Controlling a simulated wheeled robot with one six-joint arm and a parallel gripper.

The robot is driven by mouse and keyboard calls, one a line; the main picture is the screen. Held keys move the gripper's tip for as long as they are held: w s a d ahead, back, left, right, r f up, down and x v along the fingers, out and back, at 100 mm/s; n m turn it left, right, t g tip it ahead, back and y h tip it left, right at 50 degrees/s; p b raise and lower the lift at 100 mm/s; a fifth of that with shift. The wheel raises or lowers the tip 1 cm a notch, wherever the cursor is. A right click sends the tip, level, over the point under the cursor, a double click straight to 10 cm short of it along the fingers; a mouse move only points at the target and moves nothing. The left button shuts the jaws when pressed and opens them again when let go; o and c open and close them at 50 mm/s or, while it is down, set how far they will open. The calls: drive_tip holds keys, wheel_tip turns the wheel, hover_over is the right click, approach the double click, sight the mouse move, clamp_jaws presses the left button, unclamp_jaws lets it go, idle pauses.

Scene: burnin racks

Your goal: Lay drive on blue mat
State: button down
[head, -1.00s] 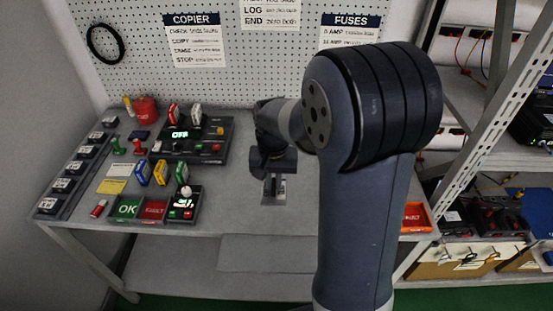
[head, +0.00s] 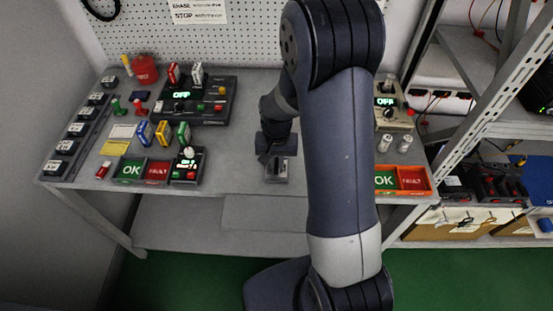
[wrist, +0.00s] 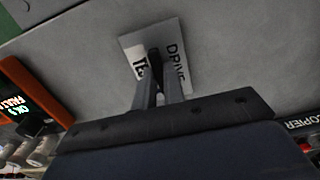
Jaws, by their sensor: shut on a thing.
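My gripper (head: 277,160) points down over the front middle of the grey bench. It is shut on the drive, a pale flat piece with black lettering (wrist: 183,72) that reads "DRIVE" in the wrist view. Both fingers meet near the middle of the drive and cover part of the lettering. The drive also shows below the gripper in the head view (head: 279,176). I cannot tell whether it touches the bench. A flat blue surface that may be the blue mat (head: 541,166) shows at the right edge, on the rack.
A black console (head: 205,108) reading OFF stands at the back left of the bench. Green and red OK/FAULT trays stand at the left (head: 143,172) and right (head: 401,181). A metal rack upright (head: 480,125) stands right of the bench.

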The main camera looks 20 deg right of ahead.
drive_tip(key=shift+f, duration=0.15)
drive_tip(key=c, duration=1.5)
unclamp_jaws()
